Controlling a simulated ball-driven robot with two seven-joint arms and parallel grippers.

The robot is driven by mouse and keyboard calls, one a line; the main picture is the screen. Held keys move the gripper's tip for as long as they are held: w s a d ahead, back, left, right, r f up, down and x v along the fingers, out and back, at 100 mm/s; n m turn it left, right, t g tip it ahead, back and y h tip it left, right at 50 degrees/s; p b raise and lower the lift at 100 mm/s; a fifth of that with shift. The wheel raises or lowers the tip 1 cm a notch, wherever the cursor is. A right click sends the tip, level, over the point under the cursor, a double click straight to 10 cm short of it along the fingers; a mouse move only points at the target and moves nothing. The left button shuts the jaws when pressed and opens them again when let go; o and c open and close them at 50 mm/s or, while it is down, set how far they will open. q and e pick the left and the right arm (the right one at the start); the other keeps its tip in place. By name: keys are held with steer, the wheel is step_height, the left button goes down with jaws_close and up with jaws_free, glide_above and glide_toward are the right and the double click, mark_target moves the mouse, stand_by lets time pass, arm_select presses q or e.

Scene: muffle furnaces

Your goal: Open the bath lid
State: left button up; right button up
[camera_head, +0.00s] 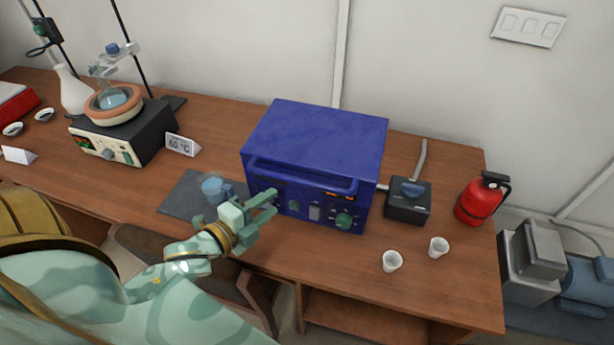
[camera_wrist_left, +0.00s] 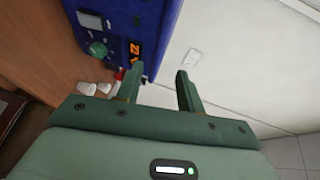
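A blue box-shaped bath (camera_head: 318,138) stands on the wooden table, its top closed. A blue bar handle (camera_head: 305,178) runs across the upper part of its front, above knobs, a switch and an orange display. My left gripper (camera_head: 266,204) is open and empty in front of the lower left of the box's front, below the handle's left end. In the left wrist view the two fingers (camera_wrist_left: 158,78) stand apart with nothing between them, and the blue box (camera_wrist_left: 128,25) shows beyond them. The handle is not clearly seen there. My right gripper is not in view.
A grey mat (camera_head: 182,202) with a glass beaker (camera_head: 212,188) lies left of the box, close to my gripper. A heater with a flask (camera_head: 112,128) stands further left. A small black device (camera_head: 408,205), two white cups and a red extinguisher (camera_head: 480,200) are on the right.

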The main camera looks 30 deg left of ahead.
mark_target(298, 184)
arm_select(q)
steer(key=b+x, duration=0.1)
steer(key=x, duration=1.2)
steer(key=shift+w+f, duration=0.2)
steer(key=shift+s, duration=0.1)
jaws_close()
